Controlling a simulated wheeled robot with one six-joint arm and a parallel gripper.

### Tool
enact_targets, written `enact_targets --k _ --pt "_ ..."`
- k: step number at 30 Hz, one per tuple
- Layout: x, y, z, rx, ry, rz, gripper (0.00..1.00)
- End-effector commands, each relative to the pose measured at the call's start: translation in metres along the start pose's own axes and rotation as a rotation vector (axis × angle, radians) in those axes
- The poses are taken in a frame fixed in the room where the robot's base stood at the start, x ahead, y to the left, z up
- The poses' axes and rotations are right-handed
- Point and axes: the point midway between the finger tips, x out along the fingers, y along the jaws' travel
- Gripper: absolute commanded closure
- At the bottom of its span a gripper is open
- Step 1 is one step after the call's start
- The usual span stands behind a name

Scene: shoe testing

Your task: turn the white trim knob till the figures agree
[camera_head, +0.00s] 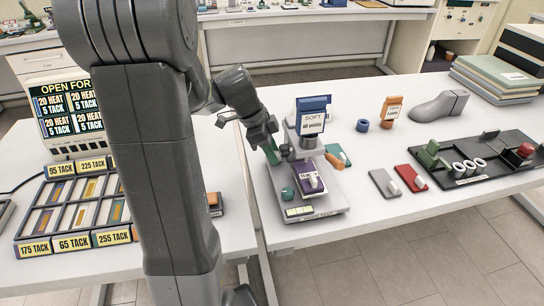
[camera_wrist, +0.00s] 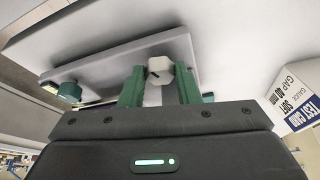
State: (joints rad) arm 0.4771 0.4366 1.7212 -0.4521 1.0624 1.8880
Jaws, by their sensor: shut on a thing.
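The white trim knob (camera_wrist: 160,67) shows in the wrist view with a dark mark on its face. The green fingers of my gripper (camera_wrist: 160,82) are shut on it, one on each side. In the head view my gripper (camera_head: 271,152) is at the left rear of the grey tester (camera_head: 330,205), and the white knob is hidden there. A lit yellow-green display (camera_head: 299,211) is on the tester's front; its figures are too small to read. A blue card (camera_head: 312,120) reads SOFT, with a smaller line that seems to say 60 points.
A purple block (camera_head: 311,179) sits on the tester beside a teal knob (camera_head: 288,193). To the right are a blue ring (camera_head: 362,125), an orange stand (camera_head: 390,110), grey and red pads, a shoe last (camera_head: 438,107) and a black fixture (camera_head: 490,165).

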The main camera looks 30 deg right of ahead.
Motion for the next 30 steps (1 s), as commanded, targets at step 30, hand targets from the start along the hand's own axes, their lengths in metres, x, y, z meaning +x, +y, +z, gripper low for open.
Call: enact_targets --k 30 --pt "-0.0006 0.0031 -0.0003 -0.301 -0.001 -0.126 0.93"
